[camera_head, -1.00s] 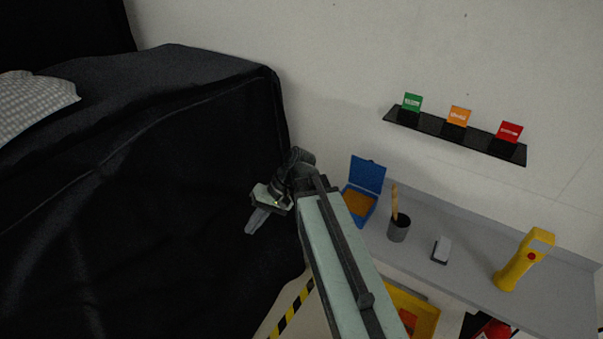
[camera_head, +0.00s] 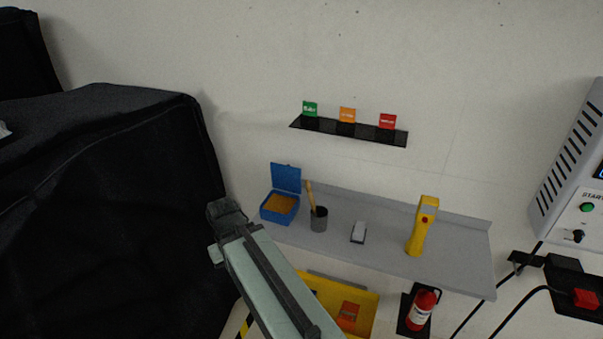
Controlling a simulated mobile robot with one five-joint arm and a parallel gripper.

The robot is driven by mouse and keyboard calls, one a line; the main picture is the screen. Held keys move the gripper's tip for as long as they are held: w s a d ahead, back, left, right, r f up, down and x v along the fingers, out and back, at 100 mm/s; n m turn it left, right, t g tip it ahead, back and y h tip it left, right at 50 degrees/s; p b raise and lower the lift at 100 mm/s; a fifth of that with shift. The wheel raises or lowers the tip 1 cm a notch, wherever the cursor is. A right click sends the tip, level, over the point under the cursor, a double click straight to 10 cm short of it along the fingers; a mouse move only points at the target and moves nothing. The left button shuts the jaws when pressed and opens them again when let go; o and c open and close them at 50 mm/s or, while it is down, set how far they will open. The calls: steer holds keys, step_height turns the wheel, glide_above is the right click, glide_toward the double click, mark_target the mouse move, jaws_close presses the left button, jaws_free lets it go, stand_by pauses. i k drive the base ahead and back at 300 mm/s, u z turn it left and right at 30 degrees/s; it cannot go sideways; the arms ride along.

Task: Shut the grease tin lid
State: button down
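The grease tin (camera_head: 278,207) is a blue box with orange-brown grease inside, at the left end of the grey shelf. Its blue lid (camera_head: 286,178) stands open, upright at the back of the tin. My arm reaches up from the bottom of the picture, and its end shows left of the tin and a little lower, apart from it in the picture. My gripper (camera_head: 214,256) is mostly hidden behind my own arm, so its fingers cannot be made out. Nothing is seen held in it.
On the grey shelf (camera_head: 455,257) stand a dark cup (camera_head: 319,222) with a wooden-handled brush, a small grey-white block (camera_head: 358,232) and a yellow handheld device (camera_head: 422,226). A black-covered cart (camera_head: 120,200) fills the left. A yellow tray (camera_head: 365,305) and red extinguisher (camera_head: 421,310) are below.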

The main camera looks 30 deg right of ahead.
mark_target(286, 178)
steer(key=u, duration=0.15)
steer(key=i, duration=1.05)
steer(key=u, duration=0.45)
steer(key=k, duration=0.8)
steer(key=u, duration=0.15)
steer(key=i, duration=0.85)
steer(key=z, duration=0.1)
